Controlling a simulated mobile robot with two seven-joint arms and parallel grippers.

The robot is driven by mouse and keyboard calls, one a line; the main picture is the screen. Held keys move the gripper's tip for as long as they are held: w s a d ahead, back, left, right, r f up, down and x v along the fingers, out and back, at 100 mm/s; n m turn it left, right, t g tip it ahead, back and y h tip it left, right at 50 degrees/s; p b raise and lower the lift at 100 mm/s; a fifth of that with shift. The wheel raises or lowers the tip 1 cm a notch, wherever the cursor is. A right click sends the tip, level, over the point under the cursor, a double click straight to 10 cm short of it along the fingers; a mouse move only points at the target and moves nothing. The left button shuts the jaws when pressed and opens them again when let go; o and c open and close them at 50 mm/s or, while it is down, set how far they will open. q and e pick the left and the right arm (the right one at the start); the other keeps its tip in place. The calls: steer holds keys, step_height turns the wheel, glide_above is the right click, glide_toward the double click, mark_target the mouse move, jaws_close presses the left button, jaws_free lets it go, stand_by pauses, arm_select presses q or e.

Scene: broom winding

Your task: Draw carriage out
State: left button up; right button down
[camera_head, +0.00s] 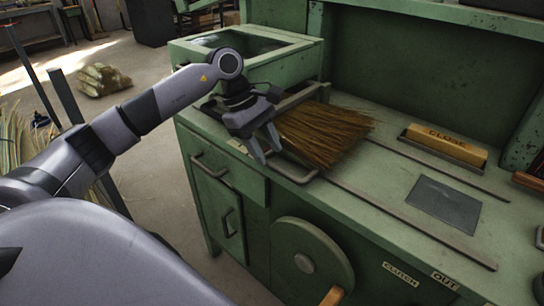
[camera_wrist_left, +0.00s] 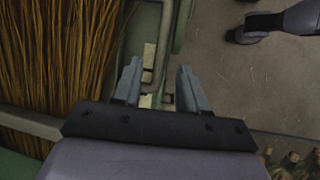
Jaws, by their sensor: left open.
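The carriage is a low metal frame (camera_head: 303,97) on the green bench, carrying a fan of brown broom bristles (camera_head: 325,133). A grey loop handle (camera_head: 298,180) sticks out at its front, near the bench edge. The bristles also fill the left of the left wrist view (camera_wrist_left: 60,55). My left gripper (camera_head: 268,151) is open and points down beside the bristles, at the handle's left end. In the left wrist view, a thin grey bar (camera_wrist_left: 161,55) shows between the open fingers (camera_wrist_left: 158,66). I cannot tell whether a finger touches it.
Two slide rails (camera_head: 400,212) run right along the bench. A yellow block marked CLOSE (camera_head: 447,143) and a dark plate (camera_head: 444,204) lie there. A handwheel (camera_head: 310,262) and drawer handles (camera_head: 210,166) are on the front.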

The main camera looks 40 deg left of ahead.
mark_target(275, 165)
arm_select(q)
steer(key=shift+x, duration=1.55)
arm_select(e)
steer(key=shift+r, duration=0.2)
arm_select(q)
jaws_close()
